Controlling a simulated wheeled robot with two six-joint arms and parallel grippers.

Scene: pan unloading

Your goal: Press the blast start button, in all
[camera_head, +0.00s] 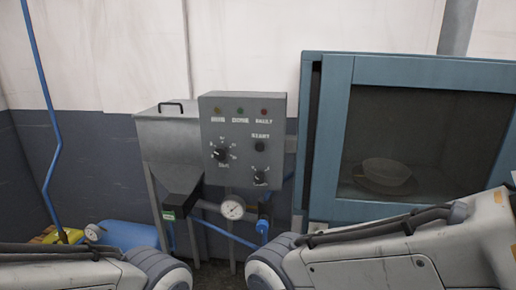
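A grey control box (242,110) is on the wall side at the middle of the view. A dark round button (259,146) sits on its right side under a label that seems to read START. Two dark knobs with scale marks are below it, one at the left (220,154) and one lower right (260,177). Three small lamps, amber, green and red, sit along the top of the box. Parts of both my arms cross the bottom of the view, clear of the button in the picture. Neither gripper shows.
A blue cabinet (328,140) with a dark window stands at the right; a bowl-like shape (386,172) shows behind the glass. A grey hopper (170,135) stands left of the box. A gauge (232,209), blue hoses and a blue tank (125,233) are lower down.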

